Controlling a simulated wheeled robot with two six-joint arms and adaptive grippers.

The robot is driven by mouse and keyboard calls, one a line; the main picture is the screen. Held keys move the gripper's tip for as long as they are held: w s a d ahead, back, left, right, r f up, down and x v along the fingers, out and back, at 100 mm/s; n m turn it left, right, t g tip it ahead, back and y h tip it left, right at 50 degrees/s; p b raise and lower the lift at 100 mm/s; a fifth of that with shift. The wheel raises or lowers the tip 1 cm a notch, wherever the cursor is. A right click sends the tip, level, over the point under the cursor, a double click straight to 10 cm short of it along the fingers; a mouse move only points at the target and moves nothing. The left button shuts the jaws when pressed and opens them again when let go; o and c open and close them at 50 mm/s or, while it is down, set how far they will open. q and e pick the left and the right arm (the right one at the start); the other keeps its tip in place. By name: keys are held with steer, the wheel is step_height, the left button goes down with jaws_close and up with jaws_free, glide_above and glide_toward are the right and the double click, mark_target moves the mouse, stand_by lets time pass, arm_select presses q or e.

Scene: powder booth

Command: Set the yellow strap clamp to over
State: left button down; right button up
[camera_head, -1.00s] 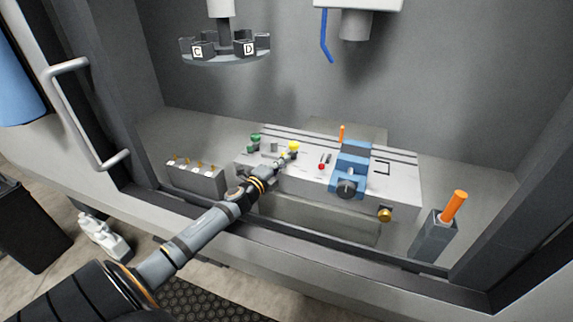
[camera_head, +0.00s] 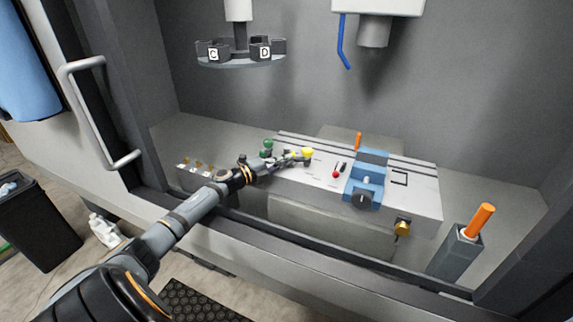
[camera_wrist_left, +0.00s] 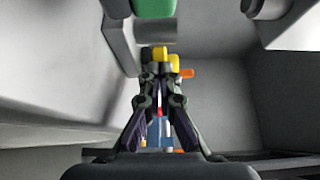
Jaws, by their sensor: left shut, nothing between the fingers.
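The yellow strap clamp (camera_head: 307,153) sits at the back of the light fixture block, right of a green clamp (camera_head: 267,146). Its yellow end also shows in the left wrist view (camera_wrist_left: 174,63), just beyond my fingertips. My left gripper (camera_head: 290,158) reaches in from the left and is shut, with its tips right beside the yellow clamp. I cannot tell whether they touch it. The gripper hides part of the clamp, so its exact position is unclear. My left gripper's fingers also converge in the wrist view (camera_wrist_left: 159,78). My right gripper is not in view.
A blue vise (camera_head: 366,185) with an orange handle stands right on the block (camera_head: 415,195). A red-tipped item (camera_head: 335,174) lies between it and the clamp. An orange-handled tool stands in a grey holder (camera_head: 457,252) far right. A round hanging carrier (camera_head: 240,60) is above.

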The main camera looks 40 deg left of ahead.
arm_select(q)
steer(key=shift+w+a, duration=0.2)
steer(key=shift+a, duration=0.05)
stand_by(0.5)
step_height(320, 180, up, 10)
stand_by(0.5)
steer(key=shift+r, duration=0.1)
